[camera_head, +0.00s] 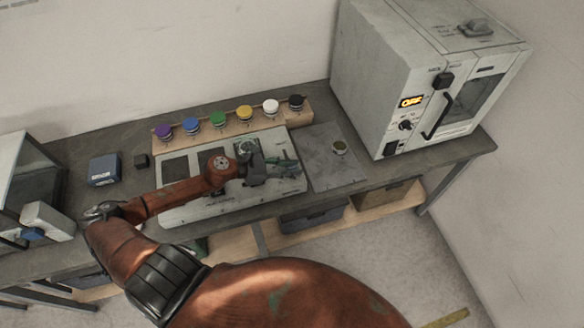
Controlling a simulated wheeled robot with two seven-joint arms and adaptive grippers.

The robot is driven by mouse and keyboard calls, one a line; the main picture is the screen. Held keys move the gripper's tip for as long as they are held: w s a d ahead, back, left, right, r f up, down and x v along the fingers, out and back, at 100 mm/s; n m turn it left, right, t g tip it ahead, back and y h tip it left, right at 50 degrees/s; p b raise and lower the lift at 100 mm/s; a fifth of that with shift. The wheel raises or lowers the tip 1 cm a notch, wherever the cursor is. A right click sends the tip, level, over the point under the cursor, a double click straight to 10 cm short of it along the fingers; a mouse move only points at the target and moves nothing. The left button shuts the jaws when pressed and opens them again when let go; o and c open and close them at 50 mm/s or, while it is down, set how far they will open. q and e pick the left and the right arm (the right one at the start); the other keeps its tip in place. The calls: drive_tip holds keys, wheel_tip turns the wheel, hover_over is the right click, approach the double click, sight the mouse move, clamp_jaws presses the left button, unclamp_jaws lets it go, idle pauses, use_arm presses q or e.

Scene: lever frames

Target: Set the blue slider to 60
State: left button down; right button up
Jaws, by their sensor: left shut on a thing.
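A pale panel (207,208) with dark rectangular windows lies on the grey bench. My left arm comes in from the left and reaches across the panel. My left gripper (288,167) is at the panel's right end, low over its surface. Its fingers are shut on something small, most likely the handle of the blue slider. The fingers and wrist hide the handle, the slider's track and any scale marks, so its setting cannot be read. My right gripper is not in view.
Behind the panel a wooden rack (232,129) holds several coloured knobs or jars. A grey plate (335,172) with a small round part (339,148) lies right of the panel. A white oven (400,80) stands at the back right. A blue box (103,170) sits left.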

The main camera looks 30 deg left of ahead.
sight(289, 159)
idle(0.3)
use_arm(q)
drive_tip(key=shift+w+a, duration=0.1)
drive_tip(key=w+a+b, duration=0.2)
drive_tip(key=shift+w+a+f, duration=0.15)
drive_tip(key=shift+a+f, duration=0.05)
drive_tip(key=shift+a, duration=0.15)
drive_tip(key=shift+w+a+r, duration=0.1)
drive_tip(key=shift+a, duration=0.05)
drive_tip(key=shift+r, duration=0.15)
drive_tip(key=c, duration=1.9)
unclamp_jaws()
drive_tip(key=shift+c, duration=0.2)
drive_tip(key=o, duration=0.3)
